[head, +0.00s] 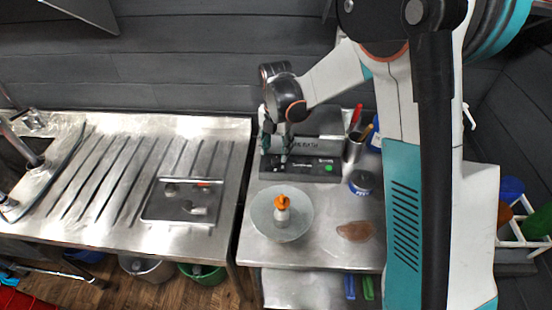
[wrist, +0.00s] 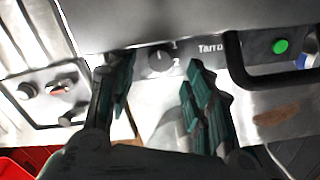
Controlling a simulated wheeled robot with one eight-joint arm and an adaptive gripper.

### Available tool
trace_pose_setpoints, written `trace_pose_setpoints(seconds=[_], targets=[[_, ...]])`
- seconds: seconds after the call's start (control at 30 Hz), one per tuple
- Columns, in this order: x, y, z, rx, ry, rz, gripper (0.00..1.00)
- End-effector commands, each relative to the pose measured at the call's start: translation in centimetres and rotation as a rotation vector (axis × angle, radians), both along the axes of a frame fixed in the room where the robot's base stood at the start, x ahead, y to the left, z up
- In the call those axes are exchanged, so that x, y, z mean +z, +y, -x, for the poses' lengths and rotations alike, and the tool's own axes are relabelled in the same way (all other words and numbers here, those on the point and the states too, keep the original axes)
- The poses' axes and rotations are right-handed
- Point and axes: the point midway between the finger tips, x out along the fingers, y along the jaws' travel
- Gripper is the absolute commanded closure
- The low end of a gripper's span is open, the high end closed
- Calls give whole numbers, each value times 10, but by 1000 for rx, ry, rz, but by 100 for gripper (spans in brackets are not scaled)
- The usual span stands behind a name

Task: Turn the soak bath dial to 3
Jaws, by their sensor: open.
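The soak bath (head: 318,148) is a grey box with a dark front panel at the back of the right-hand steel table. In the wrist view its dark round dial (wrist: 160,59) sits on the front panel, with a "2" printed at its lower right. I cannot clearly read the dial's setting. My gripper (head: 277,143) is at the left part of the bath's front. In the wrist view my gripper (wrist: 159,68) is open, its teal fingers spread either side of the dial. I see no clear contact with it. In the head view the dial is hidden.
A black handle (wrist: 234,62) and a green button (wrist: 281,46) are right of the dial. A glass plate (head: 262,215) holds an orange-topped piece (head: 282,202). A blue jar (head: 361,183) and a cup of tools (head: 354,148) stand right. A steel drainboard (head: 110,210) lies left.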

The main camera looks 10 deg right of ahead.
Motion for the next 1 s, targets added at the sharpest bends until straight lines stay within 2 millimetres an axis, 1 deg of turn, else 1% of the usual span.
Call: trace_pose_setpoints(seconds=[0.03, 0.1, 0.2, 0.3, 0.43, 0.67, 0.7, 0.77, 0.8, 0.87, 1.0], targets=[[-11, 0, 0, 0, 0, 0, 53], [-21, 0, 0, 0, 0, 0, 53], [-32, 0, 0, 0, 0, 0, 53], [-38, 0, 0, -1, 0, 0, 53], [-42, 0, 0, -1, 0, 0, 53], [-42, 0, 0, -1, 0, 0, 53], [-42, 0, 0, -1, 0, 0, 62], [-42, 0, 0, -1, 0, 0, 75], [-42, 0, 0, -1, 0, 0, 84], [-42, 0, 0, -1, 0, 0, 98], [-42, 0, 0, -1, 0, 0, 98]])
